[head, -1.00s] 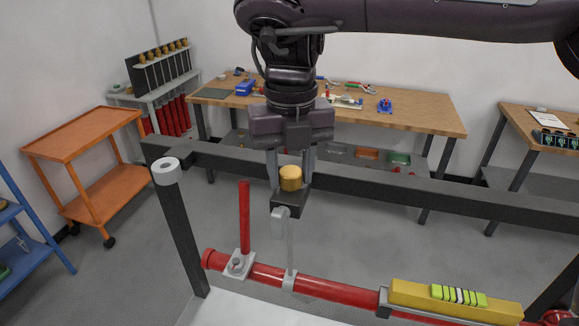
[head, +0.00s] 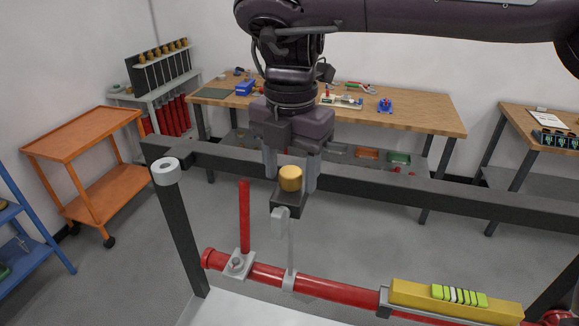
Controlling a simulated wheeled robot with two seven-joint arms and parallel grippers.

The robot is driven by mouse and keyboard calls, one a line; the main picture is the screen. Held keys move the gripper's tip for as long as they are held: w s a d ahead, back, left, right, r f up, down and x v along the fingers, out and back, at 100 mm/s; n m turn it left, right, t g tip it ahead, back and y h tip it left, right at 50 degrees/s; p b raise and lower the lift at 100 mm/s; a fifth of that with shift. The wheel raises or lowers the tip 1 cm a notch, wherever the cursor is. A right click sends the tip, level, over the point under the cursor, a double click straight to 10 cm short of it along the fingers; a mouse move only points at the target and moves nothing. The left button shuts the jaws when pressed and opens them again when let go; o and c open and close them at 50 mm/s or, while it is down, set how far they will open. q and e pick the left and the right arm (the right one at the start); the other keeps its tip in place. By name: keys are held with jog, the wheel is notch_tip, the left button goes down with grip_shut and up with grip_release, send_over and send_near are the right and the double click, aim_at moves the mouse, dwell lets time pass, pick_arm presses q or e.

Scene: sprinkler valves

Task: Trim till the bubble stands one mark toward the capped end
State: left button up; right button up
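A brass knob (head: 290,178) sits on a dark block (head: 289,203) above the red pipe (head: 335,291). My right gripper (head: 291,180) points down with one finger on each side of the knob; the fingers look slightly apart from it. A yellow level (head: 410,294) lies along the pipe at right. Its green vial (head: 459,295) shows dark marks and a pale patch near the middle; the bubble's exact place is too small to read. The pipe's left end has a red cap (head: 207,258). My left gripper is not in view.
A red upright tube (head: 244,217) rises from a clamp left of the knob. A dark rail (head: 400,189) runs behind, and a dark post (head: 182,230) stands at left. An orange cart (head: 80,138) and a wooden workbench (head: 425,118) stand farther back.

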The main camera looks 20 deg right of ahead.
aim_at(291, 171)
notch_tip(291, 171, up, 7)
jog(key=shift+r, duration=0.1)
dwell(0.5)
dwell(0.3)
